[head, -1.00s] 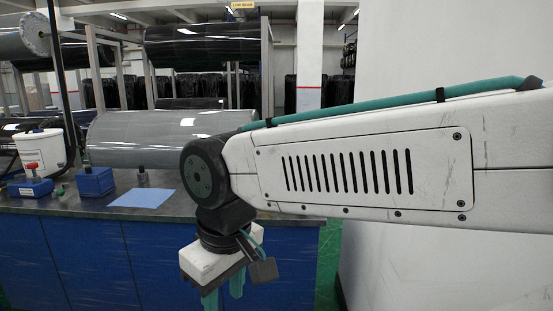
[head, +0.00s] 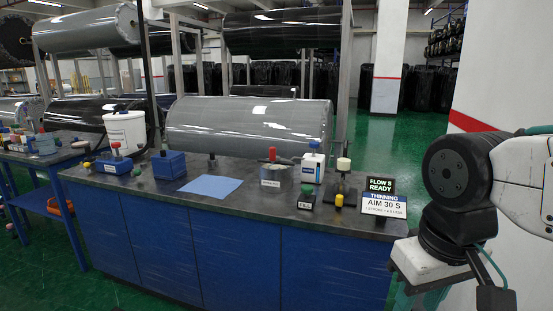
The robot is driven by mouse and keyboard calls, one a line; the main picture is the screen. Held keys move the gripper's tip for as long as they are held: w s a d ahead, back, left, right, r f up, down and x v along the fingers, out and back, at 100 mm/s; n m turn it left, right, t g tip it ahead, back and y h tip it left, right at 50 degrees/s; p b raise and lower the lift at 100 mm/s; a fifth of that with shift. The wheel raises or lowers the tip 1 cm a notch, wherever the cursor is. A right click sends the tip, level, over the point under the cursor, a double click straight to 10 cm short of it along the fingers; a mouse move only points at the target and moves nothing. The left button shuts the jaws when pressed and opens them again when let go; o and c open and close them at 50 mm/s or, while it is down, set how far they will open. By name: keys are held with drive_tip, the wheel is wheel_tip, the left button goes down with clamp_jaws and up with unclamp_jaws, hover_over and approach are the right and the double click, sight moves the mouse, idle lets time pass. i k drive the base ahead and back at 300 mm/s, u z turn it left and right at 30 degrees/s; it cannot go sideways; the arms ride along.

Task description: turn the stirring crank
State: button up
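A grey metal can (head: 275,179) with a pale label stands on the dark worktop, right of the middle. A red upright knob (head: 272,154) and a dark arm show at its top; this looks like the stirring crank. My gripper (head: 418,298) hangs at the lower right, off the bench's right end and well apart from the can. Its teal fingers are partly cut off by the bottom edge, so their opening cannot be judged. I see nothing held in it.
A blue sheet (head: 211,187) lies left of the can. A large grey wrapped roll (head: 248,124) lies behind.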

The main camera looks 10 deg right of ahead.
sight(272, 157)
drive_tip(key=u, duration=0.3)
drive_tip(key=i, duration=2.05)
drive_tip(key=z, duration=0.55)
